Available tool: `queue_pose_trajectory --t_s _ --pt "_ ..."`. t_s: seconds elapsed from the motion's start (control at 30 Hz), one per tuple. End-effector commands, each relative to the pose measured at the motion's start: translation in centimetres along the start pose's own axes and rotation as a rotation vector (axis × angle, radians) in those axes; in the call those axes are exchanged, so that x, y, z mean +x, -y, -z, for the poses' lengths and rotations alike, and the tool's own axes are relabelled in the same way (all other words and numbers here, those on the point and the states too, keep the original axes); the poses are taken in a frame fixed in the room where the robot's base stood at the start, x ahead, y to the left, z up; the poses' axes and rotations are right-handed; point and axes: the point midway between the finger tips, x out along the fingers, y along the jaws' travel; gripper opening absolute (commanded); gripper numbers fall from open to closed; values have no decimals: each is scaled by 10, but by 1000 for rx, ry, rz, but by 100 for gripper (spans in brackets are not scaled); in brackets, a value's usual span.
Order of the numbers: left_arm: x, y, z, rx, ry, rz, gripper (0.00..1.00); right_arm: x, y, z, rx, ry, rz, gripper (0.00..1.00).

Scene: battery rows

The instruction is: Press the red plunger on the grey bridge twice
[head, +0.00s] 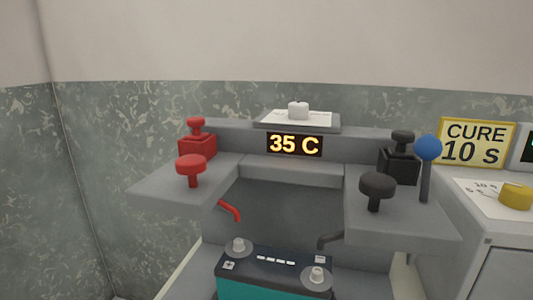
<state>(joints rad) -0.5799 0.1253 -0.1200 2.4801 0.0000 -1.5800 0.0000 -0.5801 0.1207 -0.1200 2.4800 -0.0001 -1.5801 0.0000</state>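The grey bridge (292,170) spans the middle of the view, with a shelf on each side. On its left shelf stands a red mushroom-shaped plunger (191,166) with a thin stem, upright. Just behind it is a red block with a smaller red knob on top (196,130). Nothing touches either red part. Neither of my grippers shows in the head view.
The right shelf holds a black plunger (377,187), a black block with a knob (400,165) and a blue-ball lever (428,150). A display (295,145) reads 35 C. A teal battery (262,289) sits below. A "CURE 10 S" sign (476,142) stands right.

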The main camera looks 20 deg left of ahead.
Motion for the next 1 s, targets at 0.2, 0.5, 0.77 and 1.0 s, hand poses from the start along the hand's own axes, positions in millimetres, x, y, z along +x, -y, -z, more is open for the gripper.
queue_pose_trajectory --t_s 0.2,0.5,0.77,1.0 --pt "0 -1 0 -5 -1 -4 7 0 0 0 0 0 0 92" --pt "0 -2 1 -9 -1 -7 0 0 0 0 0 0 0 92" --pt "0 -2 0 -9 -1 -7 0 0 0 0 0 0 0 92" --pt "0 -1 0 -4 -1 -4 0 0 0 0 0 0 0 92"
